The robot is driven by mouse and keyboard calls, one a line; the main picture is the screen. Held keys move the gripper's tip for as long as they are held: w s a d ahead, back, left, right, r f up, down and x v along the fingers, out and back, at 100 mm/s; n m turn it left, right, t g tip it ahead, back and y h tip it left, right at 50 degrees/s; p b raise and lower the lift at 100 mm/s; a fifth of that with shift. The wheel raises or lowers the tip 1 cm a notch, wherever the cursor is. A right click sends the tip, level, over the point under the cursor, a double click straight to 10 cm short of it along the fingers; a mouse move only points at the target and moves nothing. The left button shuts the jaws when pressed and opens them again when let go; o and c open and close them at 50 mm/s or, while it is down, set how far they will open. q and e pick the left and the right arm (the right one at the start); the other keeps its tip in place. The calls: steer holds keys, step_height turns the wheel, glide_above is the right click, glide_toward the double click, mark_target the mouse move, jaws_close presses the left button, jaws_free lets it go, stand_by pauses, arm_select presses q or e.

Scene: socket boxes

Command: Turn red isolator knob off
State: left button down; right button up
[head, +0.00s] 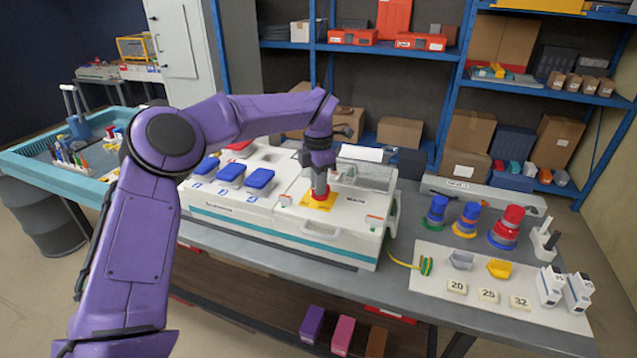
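The red isolator knob (320,195) sits on a yellow plate (329,204) on top of the right-hand white box (345,222). My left gripper (319,190) points straight down at the knob from above. Its grey fingertips are at the knob and cover most of it, so I cannot tell the knob's turn angle. The fingers are too small in view to tell whether they are shut on it. My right gripper is not in view.
Blue socket lids (231,172) line the box to the left. An open clear cover (365,172) stands just behind the knob. On the right, a pale mat (440,295) holds number tiles, trays and white breakers (550,286). Coloured plugs (470,215) stand behind it.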

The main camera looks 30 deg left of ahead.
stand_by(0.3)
arm_select(q)
steer(key=n+b, duration=0.1)
steer(key=n, duration=0.3)
steer(key=shift+d+f, duration=0.1)
steer(key=n+b, duration=0.1)
steer(key=n, duration=0.3)
steer(key=shift+d+b, duration=0.1)
steer(key=shift+b, duration=0.2)
steer(key=n+b, duration=0.2)
steer(key=n, duration=0.3)
steer(key=shift+d+n+b, duration=0.15)
steer(key=shift+n+b, duration=0.2)
steer(key=shift+n, duration=0.05)
steer(key=shift+w+n+b, duration=0.1)
steer(key=shift+n+b, duration=0.9)
steer(key=shift+n, duration=1.2)
steer(key=c, duration=1.1)
jaws_free()
steer(key=shift+c, duration=0.2)
